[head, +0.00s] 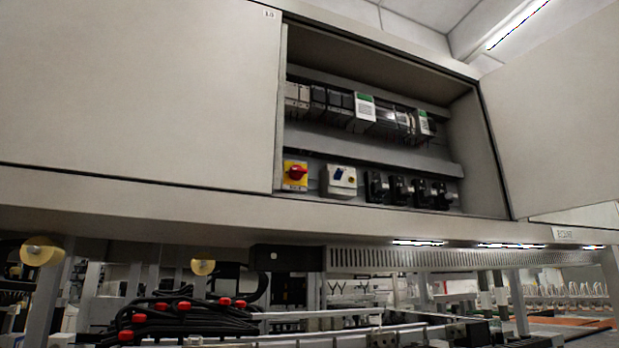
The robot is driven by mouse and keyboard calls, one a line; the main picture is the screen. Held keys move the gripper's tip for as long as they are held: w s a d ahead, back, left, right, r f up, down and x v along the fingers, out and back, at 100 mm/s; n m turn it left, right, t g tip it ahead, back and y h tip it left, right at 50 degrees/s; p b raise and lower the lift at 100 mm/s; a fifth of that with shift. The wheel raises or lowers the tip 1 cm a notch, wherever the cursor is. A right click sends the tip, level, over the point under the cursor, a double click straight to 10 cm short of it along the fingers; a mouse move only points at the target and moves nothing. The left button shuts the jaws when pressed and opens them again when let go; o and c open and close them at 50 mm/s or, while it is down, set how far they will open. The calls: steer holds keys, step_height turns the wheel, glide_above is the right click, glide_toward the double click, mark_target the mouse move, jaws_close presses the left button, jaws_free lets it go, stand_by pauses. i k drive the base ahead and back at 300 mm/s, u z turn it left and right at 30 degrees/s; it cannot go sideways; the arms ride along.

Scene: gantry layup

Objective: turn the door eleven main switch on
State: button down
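A main switch (296,174) with a red rotary knob on a yellow plate sits at the lower left inside an open cabinet compartment in the head view. The knob looks turned roughly sideways, but its exact setting is too small to read. The cabinet door (560,115) on the right stands swung open. A closed door panel (140,90) on the left bears a small label that seems to read 10. No number is readable on the open door. My gripper is not in view.
Beside the switch are a white breaker box (338,182) and several black sockets (400,189). Rail modules (330,102) fill the shelf above. Below the cabinet are a perforated strip (440,261), black cables (185,315) with red ends, and frame posts.

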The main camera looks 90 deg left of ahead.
mark_target(296, 172)
steer(key=u, duration=3.3)
steer(key=k, duration=1)
steer(key=u, duration=0.25)
steer(key=i, duration=1.2)
steer(key=z, duration=0.2)
